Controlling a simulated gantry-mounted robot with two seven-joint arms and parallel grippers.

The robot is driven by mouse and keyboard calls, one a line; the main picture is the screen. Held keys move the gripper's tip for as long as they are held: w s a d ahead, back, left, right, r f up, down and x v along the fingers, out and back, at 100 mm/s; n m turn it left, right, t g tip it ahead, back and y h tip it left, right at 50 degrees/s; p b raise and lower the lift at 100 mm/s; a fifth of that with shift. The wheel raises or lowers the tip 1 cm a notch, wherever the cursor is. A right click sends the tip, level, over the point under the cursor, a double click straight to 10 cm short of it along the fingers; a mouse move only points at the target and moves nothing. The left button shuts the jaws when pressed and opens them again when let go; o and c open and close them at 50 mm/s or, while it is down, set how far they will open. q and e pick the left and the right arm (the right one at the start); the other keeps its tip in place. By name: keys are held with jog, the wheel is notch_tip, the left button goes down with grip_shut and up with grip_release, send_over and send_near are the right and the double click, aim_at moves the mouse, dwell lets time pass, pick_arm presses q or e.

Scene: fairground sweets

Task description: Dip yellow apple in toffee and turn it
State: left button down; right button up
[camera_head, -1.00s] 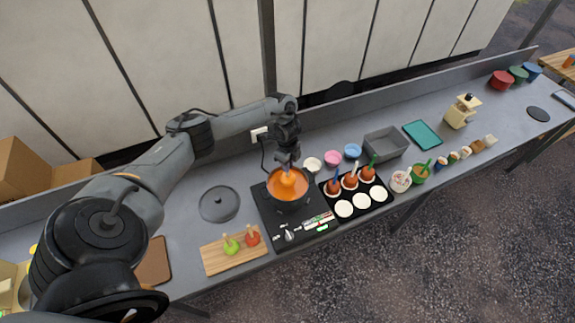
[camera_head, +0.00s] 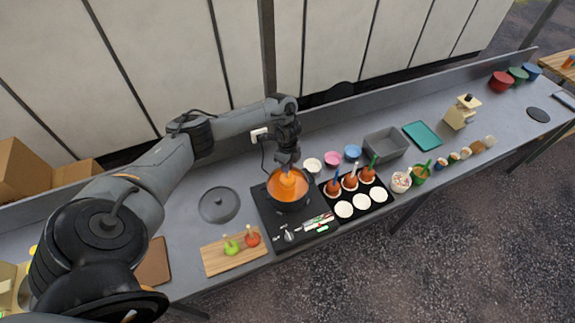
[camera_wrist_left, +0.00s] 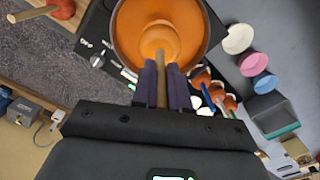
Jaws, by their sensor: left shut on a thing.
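A pot of orange toffee (camera_head: 274,187) stands on the black hob; the toffee also fills the top of the left wrist view (camera_wrist_left: 190,20). My left gripper (camera_head: 287,165) is above the pot, pointing down. In the left wrist view its dark fingers (camera_wrist_left: 161,85) are shut on a wooden stick (camera_wrist_left: 161,80). At the stick's end is the apple (camera_wrist_left: 158,42), coated orange and sitting in the toffee; its own colour is hidden. In the head view the apple (camera_head: 288,180) shows in the pot below the fingers. My right gripper is not in view.
A board (camera_head: 218,262) with a green apple (camera_head: 231,248) and a red apple (camera_head: 253,240) lies front left. A lid (camera_head: 219,204) is left of the hob. A black tray (camera_head: 328,206) with several coated apples and white discs sits right. Small bowls (camera_head: 333,158) stand behind.

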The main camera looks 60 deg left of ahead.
pick_arm(q)
jog(key=shift+r, duration=0.1)
jog(key=shift+r, duration=2.95)
